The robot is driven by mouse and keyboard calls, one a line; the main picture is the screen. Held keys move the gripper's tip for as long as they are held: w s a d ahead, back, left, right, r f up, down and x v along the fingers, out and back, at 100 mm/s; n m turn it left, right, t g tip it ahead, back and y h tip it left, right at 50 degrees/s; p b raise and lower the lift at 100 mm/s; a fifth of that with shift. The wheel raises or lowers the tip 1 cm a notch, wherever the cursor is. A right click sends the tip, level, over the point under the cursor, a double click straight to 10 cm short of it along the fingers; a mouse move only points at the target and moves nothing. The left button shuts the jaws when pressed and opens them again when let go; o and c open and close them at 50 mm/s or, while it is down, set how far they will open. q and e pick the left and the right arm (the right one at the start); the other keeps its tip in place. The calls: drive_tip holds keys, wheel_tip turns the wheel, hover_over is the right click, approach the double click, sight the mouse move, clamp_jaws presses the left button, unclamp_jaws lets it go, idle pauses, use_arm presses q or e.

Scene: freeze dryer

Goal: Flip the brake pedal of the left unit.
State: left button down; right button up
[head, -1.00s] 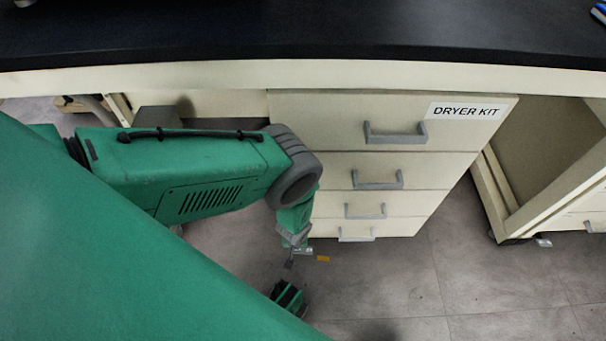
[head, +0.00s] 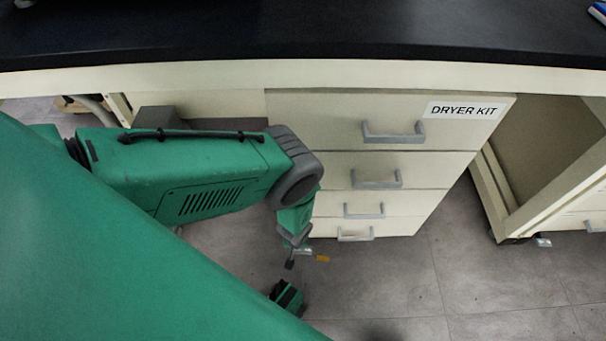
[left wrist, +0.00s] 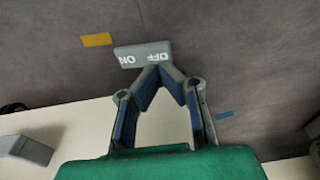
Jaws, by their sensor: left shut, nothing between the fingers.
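The brake pedal (left wrist: 143,54) is a small grey plate marked ON and OFF, upside down in the left wrist view. It sits low at the foot of the drawer cabinet, and only a small pale bit of it shows in the head view (head: 303,251). My left gripper (left wrist: 158,68) is shut and empty, with its fingertips at the OFF half of the pedal. They overlap its edge in the picture; I cannot tell whether they touch. In the head view, the left gripper (head: 290,262) is small and dark below the lowest drawer. My right gripper is not in view.
A cream drawer cabinet (head: 345,115) labelled DRYER KIT stands under a black benchtop (head: 300,35). The grey tiled floor (head: 390,285) is open at the right.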

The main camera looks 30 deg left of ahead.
use_arm(q)
drive_tip(key=shift+a+f, duration=0.1)
idle(0.4)
drive_tip(key=shift+f, duration=1.3)
idle(0.4)
drive_tip(key=shift+r, duration=0.1)
drive_tip(key=shift+r+p, duration=2.75)
drive_tip(key=shift+r, duration=0.7)
drive_tip(key=shift+s, duration=0.1)
